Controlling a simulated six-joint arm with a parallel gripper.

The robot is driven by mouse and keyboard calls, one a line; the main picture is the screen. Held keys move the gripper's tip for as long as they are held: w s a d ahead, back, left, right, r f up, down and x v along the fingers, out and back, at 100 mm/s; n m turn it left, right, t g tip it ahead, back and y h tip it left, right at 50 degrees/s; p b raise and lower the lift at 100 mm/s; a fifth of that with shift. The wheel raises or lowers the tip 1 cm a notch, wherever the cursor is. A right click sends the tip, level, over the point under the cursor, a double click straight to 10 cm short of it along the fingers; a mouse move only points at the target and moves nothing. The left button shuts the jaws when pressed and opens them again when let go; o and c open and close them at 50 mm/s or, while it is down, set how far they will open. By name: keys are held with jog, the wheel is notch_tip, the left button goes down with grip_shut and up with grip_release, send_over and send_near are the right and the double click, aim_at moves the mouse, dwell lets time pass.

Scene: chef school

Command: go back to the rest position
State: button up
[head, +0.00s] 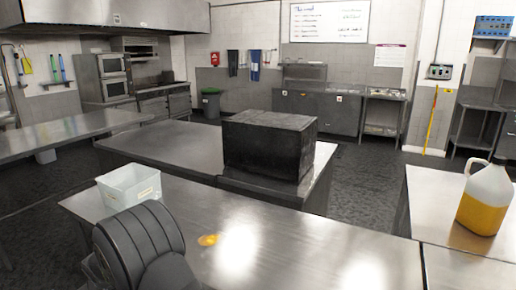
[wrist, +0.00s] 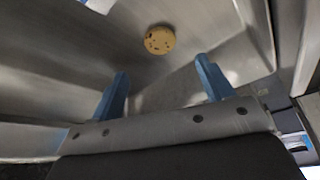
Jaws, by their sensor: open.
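My gripper (wrist: 165,90) shows in the wrist view with its two blue fingers spread apart. Nothing is between the fingers. Beyond the fingertips, a round tan cookie with dark spots (wrist: 160,40) lies on a grey metal surface, apart from the gripper. In the head view, my dark ribbed arm link stands at the lower left, and the gripper itself is not visible there. A small orange-yellow item (head: 208,240) lies on the near steel table (head: 320,240), just right of my arm; it may be the same cookie.
A white plastic tub (head: 128,187) stands on the near table, close behind my arm. A large black box (head: 268,146) stands on the table behind. A jug of yellow liquid (head: 485,200) stands at the right. The near table's middle and right are clear.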

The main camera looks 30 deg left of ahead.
jog(key=x, duration=0.8)
jog(key=shift+f, duration=0.45)
notch_tip(320, 180, up, 34)
jog(key=w+d, duration=0.3)
jog(key=w, duration=0.7)
jog(key=w+d+m, duration=0.1)
jog(key=w+d, duration=0.3)
jog(key=w, duration=0.7)
jog(key=shift+w, duration=0.35)
jog(key=shift+d+f, duration=0.1)
jog(key=shift+f, duration=0.05)
jog(key=o, duration=0.6)
